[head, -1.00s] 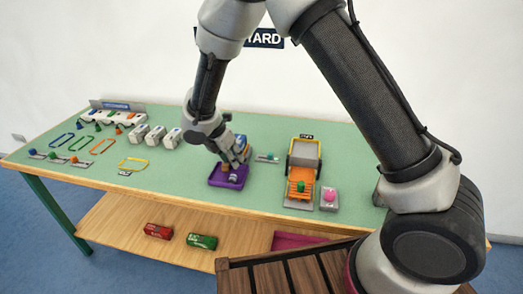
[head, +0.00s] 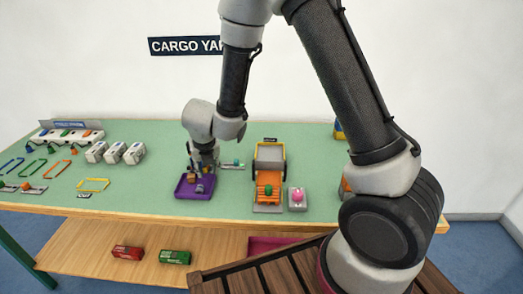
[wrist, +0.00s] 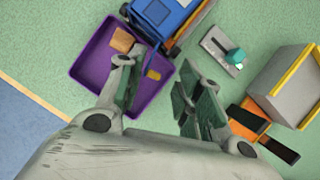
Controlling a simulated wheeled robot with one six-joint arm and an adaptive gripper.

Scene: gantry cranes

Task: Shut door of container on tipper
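The tipper (head: 268,192) stands on the table right of my gripper, with an orange front part and a grey container (head: 269,160) with yellow edges. The container also shows at the right of the wrist view (wrist: 282,88). I cannot tell how its door stands. A green thing shows on the orange part in the head view. My gripper (head: 200,168) is above the purple tray, left of the tipper and apart from it. In the wrist view its fingers (wrist: 158,88) are spread, with nothing between them.
The purple tray (head: 181,193) holds small brown and yellow pieces. A blue vehicle (wrist: 170,18) touches or nearly touches it. A grey plate with a green knob (wrist: 222,50) lies between tray and tipper. A grey box with a pink button (head: 297,198) stands right of the tipper.

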